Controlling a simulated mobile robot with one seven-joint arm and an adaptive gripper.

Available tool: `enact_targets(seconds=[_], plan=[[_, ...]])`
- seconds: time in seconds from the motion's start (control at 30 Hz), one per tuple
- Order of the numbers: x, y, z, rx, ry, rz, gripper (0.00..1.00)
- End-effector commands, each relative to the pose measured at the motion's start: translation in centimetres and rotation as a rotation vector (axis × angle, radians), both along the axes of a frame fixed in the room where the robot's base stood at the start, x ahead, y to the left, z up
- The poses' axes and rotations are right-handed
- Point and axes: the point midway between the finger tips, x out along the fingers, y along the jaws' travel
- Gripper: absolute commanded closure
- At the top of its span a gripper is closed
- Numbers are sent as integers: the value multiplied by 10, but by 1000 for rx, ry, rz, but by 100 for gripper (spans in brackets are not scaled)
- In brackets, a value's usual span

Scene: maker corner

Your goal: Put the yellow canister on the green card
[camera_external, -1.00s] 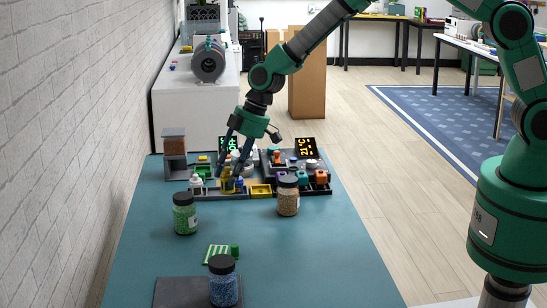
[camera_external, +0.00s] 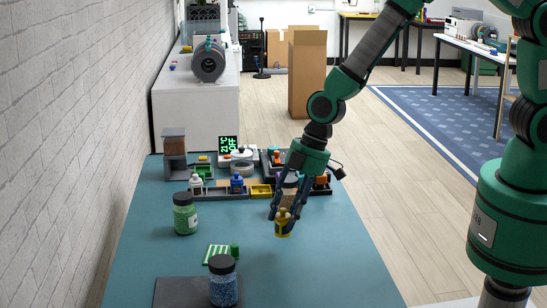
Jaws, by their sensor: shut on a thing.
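The small yellow canister (camera_external: 282,226) is held between the fingertips of my gripper (camera_external: 283,212), which is shut on it and points down. It appears to be above the teal table, in front of the brown-filled jar; its exact height is hard to tell. The green card (camera_external: 216,253), with pale stripes, lies on the table to the lower left of the gripper. Its near edge is partly hidden by the blue-filled jar (camera_external: 223,283). A small green piece (camera_external: 235,251) stands at the card's right side.
The brown-filled jar (camera_external: 289,186) is partly hidden behind my gripper. A green-filled jar (camera_external: 185,214) stands at the left. Dark trays with several small bottles and a lit display (camera_external: 228,145) line the back. A grey mat (camera_external: 180,292) lies in front. The table's right front is clear.

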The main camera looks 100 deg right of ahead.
Motion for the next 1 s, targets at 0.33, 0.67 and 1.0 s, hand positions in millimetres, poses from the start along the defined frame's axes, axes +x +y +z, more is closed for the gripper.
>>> enact_targets(seconds=[0.33, 0.67, 1.0], plan=[[-1, 1, 0, 0, 0, 1, 100], [16, 0, -3, 0, 1, 2, 100], [62, 0, -7, 0, 1, 1, 100]])
